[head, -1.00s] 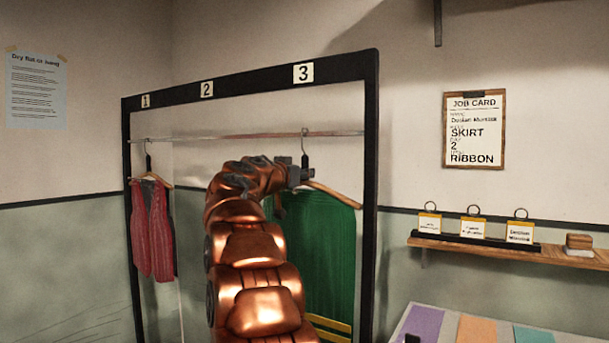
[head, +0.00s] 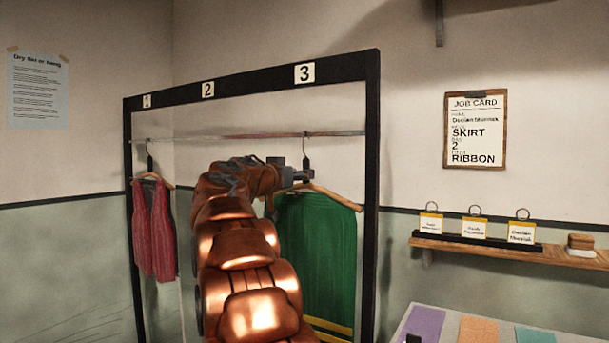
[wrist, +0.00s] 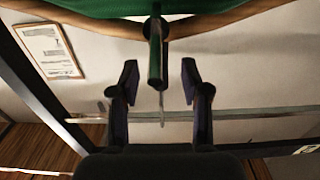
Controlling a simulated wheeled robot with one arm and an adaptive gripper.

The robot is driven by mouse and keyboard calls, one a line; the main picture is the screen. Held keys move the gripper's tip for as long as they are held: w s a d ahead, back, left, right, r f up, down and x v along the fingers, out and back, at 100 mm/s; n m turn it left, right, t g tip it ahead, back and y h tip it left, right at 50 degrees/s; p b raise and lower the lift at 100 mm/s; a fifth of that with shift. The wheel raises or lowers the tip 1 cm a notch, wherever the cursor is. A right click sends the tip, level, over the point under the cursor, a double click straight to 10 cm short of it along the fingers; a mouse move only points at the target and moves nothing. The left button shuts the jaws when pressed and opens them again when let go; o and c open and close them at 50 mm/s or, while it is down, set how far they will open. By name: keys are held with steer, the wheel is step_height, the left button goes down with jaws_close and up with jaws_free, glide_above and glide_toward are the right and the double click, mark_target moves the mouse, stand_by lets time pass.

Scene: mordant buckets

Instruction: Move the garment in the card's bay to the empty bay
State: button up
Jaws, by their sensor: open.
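A green garment (head: 318,250) with yellow bands near its hem hangs from a wooden hanger under sign 3 (head: 304,73). Its hook is on the rail (head: 240,136). My gripper (head: 302,176) is at the hanger's neck. In the wrist view my open jaws (wrist: 160,72) stand on either side of the green and dark neck piece (wrist: 155,55), with gaps on both sides. The job card (head: 475,130) reads SKIRT, 2, RIBBON. No hook shows on the rail below sign 2 (head: 208,90); my arm hides the space lower down.
A red striped vest (head: 154,230) hangs under sign 1 (head: 146,101). The black rack frame (head: 371,200) has an upright close right of the green garment. A wooden shelf (head: 560,255) holds several tags, above a table with coloured swatches (head: 478,329).

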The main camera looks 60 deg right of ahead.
steer(key=a, duration=0.8)
steer(key=shift+s+a, duration=0.25)
steer(key=shift+a, duration=0.15)
steer(key=s+a+f+n+y, duration=0.35)
steer(key=a+f, duration=0.45)
steer(key=f, duration=0.4)
steer(key=s+a+f+n+y, duration=0.35)
steer(key=a+f, duration=0.45)
steer(key=f, duration=0.4)
steer(key=s+a+f+n+y, duration=0.3)
steer(key=a+f+n+y, duration=0.15)
steer(key=a+f, duration=0.5)
steer(key=s+a+f+n+g+y, duration=0.2)
steer(key=s+a+f+n+y, duration=0.1)
steer(key=s+a+f, duration=0.5)
steer(key=s+a+f+n+g+y, duration=0.25)
steer(key=s+a+f, duration=0.35)
steer(key=s+a, duration=0.3)
step_height(320, 180, up, 15)
steer(key=w+a+t+y+p, duration=0.1)
steer(key=p, duration=1.2)
steer(key=shift+w+a+t+p, duration=0.2)
steer(key=shift+a+t+p, duration=0.1)
steer(key=shift+a+t, duration=0.1)
